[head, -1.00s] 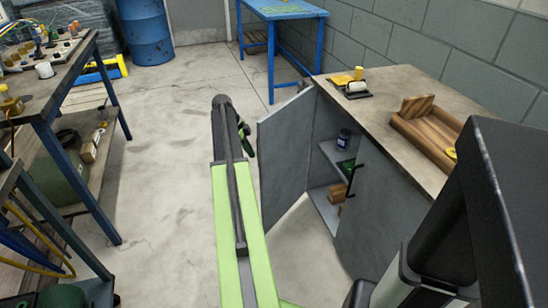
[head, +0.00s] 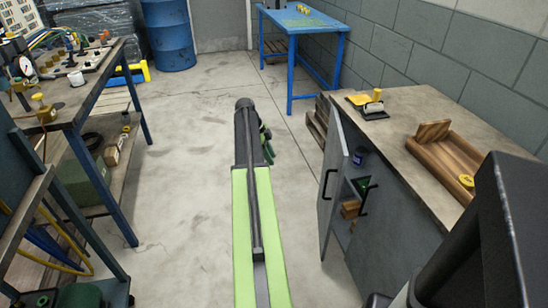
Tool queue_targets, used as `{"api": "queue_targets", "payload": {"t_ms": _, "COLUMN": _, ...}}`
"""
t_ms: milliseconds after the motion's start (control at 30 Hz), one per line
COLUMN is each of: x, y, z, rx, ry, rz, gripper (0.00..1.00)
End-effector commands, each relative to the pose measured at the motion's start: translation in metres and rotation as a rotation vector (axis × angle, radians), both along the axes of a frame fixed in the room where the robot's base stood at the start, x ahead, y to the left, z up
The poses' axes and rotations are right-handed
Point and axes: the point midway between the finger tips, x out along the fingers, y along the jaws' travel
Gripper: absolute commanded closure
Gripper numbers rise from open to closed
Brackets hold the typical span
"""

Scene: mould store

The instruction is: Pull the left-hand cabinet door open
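The grey cabinet (head: 395,230) stands on the right under a worn worktop. Its left-hand door (head: 340,185) is partly open and seen nearly edge-on, with a dark bar handle (head: 326,186) on its left side. The right-hand door (head: 385,245) looks closed and has its own dark handle (head: 364,197). A gap between the doors shows a dark jar (head: 359,156) and wooden pieces inside. My gripper (head: 266,146) is at the far end of my green arm, left of the left-hand door and apart from it. Its fingers are mostly hidden behind the arm.
A blue table (head: 300,22) and blue barrel (head: 168,35) stand at the back. Wooden pallets (head: 317,124) lie beyond the cabinet. A cluttered workbench (head: 75,100) lines the left. Bare floor (head: 190,190) lies between bench and cabinet.

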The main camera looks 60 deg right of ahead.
Motion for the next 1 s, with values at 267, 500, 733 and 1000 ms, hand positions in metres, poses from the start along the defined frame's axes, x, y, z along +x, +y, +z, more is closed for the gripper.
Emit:
{"api": "queue_targets", "payload": {"t_ms": 267, "x": 0.025, "y": 0.008, "z": 0.077, "rx": 0.000, "ry": -0.001, "rz": 0.000, "gripper": 0.67}}
{"api": "queue_targets", "payload": {"t_ms": 500, "x": 0.041, "y": 0.013, "z": 0.114, "rx": 0.000, "ry": -0.001, "rz": -0.002, "gripper": 0.67}}
{"api": "queue_targets", "payload": {"t_ms": 733, "x": 0.043, "y": 0.014, "z": 0.112, "rx": 0.000, "ry": -0.001, "rz": -0.003, "gripper": 0.67}}
{"api": "queue_targets", "payload": {"t_ms": 1000, "x": 0.084, "y": 0.071, "z": 0.110, "rx": 0.063, "ry": -0.011, "rz": 0.220, "gripper": 0.94}}
